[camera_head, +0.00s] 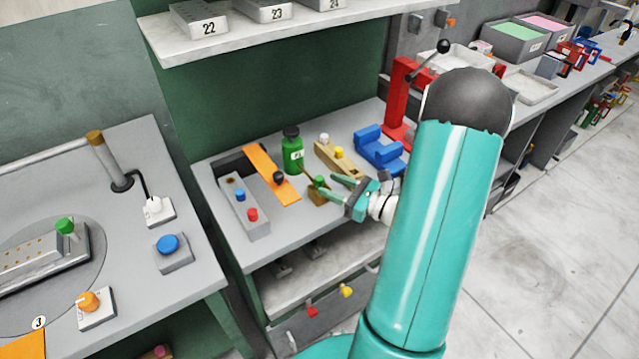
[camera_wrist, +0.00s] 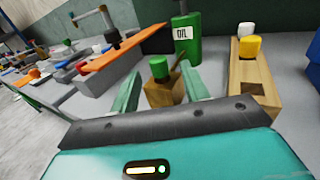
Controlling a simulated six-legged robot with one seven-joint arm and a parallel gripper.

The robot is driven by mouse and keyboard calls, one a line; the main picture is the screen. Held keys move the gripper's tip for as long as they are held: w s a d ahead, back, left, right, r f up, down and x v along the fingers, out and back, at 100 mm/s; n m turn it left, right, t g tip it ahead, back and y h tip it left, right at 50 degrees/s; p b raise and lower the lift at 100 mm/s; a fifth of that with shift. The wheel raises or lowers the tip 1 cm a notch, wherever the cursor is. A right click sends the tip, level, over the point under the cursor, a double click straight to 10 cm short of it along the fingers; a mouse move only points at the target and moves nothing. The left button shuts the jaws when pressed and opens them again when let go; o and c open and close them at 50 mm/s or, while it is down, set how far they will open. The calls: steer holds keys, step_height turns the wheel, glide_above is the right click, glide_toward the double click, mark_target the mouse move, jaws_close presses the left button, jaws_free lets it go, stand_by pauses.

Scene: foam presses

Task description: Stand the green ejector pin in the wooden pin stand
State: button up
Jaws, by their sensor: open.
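The green ejector pin (camera_wrist: 159,68) shows its green head above a small wooden block (camera_wrist: 165,93); it also shows in the head view (camera_head: 318,181). My gripper (camera_wrist: 160,78) is open, with one finger on each side of the small block in the wrist view and a gap to the green head. The longer wooden pin stand (camera_wrist: 262,80) is to the right, with a white pin (camera_wrist: 247,27) and a yellow pin (camera_wrist: 250,46) upright in it. A dark hole shows in its near top. The green pin's shaft is hidden.
A green oil bottle (camera_head: 292,150) stands behind the small block. An orange strip (camera_head: 268,170) with a black knob and a grey block (camera_head: 258,230) with blue and red pins lie left. A blue cradle (camera_head: 380,152) and red press (camera_head: 398,95) are right. A shelf (camera_head: 270,37) overhangs.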

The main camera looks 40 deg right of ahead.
mark_target(319, 178)
steer(key=x, duration=0.4)
steer(key=shift+w+a, duration=0.15)
steer(key=shift+w, duration=0.1)
jaws_close()
